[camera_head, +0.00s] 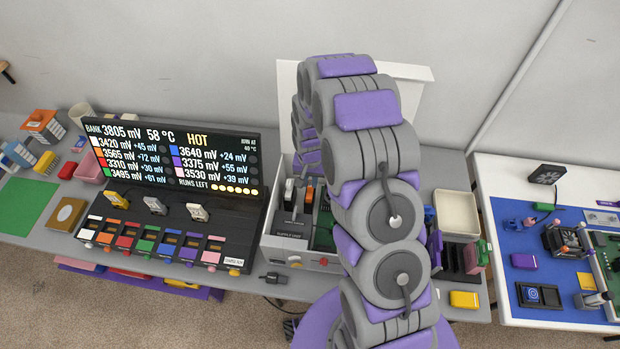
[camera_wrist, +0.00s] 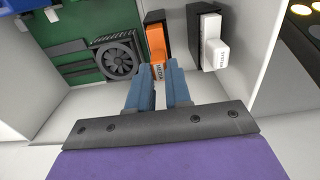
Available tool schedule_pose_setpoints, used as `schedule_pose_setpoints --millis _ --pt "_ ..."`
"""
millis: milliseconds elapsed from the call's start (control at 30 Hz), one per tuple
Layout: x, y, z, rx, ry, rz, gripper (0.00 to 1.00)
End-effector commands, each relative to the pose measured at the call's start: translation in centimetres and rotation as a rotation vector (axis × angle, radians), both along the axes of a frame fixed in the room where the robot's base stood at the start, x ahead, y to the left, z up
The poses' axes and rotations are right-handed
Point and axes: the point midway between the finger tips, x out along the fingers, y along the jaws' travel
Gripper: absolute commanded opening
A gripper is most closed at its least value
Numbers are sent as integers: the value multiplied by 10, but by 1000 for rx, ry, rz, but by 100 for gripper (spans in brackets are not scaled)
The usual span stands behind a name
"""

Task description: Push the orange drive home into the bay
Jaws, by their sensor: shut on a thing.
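The orange drive (camera_wrist: 155,42) stands in a narrow black bay (camera_wrist: 154,17) in the wrist view, with a small labelled tab at its near end. My gripper (camera_wrist: 159,72) has blue fingers shut on that near end. Part of the drive is hidden inside the bay, so I cannot tell how deep it sits. In the head view a bit of orange (camera_head: 310,182) shows in the open white case (camera_head: 283,253), beside my arm. My gripper is hidden there.
A white drive (camera_wrist: 214,47) stands in another black bay to the right. A green board with a fan (camera_wrist: 116,61) lies to the left. White case walls stand close on both sides. A display (camera_head: 170,160) stands left of the case, and a beige tray (camera_head: 457,213) stands right.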

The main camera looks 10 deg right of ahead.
Motion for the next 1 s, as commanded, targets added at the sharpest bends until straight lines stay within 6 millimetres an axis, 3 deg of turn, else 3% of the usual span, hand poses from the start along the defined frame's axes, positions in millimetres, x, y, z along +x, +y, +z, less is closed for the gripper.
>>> schedule_pose_setpoints --millis 233,267,567,1000 --pt "0 0 -5 0 0 0 0" --pt "0 0 -5 0 0 0 19" --pt "0 0 -5 0 0 0 48" --pt "0 0 5 0 0 0 48"
